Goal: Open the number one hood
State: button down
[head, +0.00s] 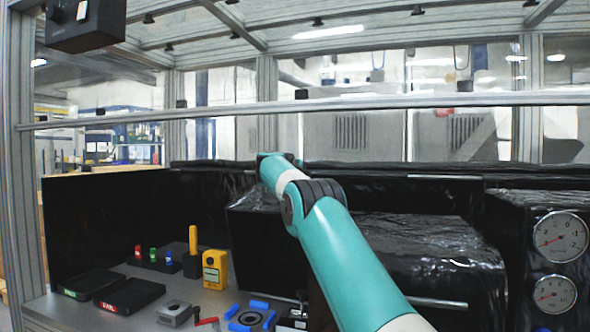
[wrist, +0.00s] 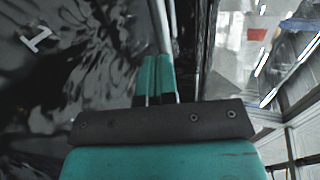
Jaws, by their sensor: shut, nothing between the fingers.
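The number one hood shows in the wrist view as a glossy black surface (wrist: 90,45) with a white "1" label (wrist: 37,40) at the upper left. My gripper (wrist: 156,72) has its teal fingers together and empty, pointing up the picture. A grey bar (wrist: 163,25) runs along the hood's edge just beyond the fingertips; I cannot tell whether they touch it. In the head view my arm reaches toward the back black covers, and its far end hides the gripper. A large glossy black cover (head: 420,260) stands at the centre right; its number is not visible there.
Two round gauges (head: 560,236) stand at the far right. On the bench at left are black trays (head: 92,283), a yellow device (head: 215,269), coloured buttons and blue parts (head: 250,318). A metal rail (head: 300,107) crosses above. The bench's front left is partly clear.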

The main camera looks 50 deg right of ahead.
jog(key=shift+w+d, duration=0.15)
jog(key=shift+d, duration=0.2)
jog(key=shift+p, duration=0.3)
jog(key=shift+w+f, duration=0.1)
jog(key=shift+a, duration=0.1)
jog(key=shift+s+a+b, duration=0.2)
jog(key=shift+a+b, duration=0.25)
jog(key=shift+b, duration=0.25)
jog(key=r+b+v, duration=0.1)
jog(key=b+v, duration=0.4)
jog(key=v, duration=0.8)
jog(key=shift+w+b, duration=0.15)
jog(key=shift+b, duration=0.25)
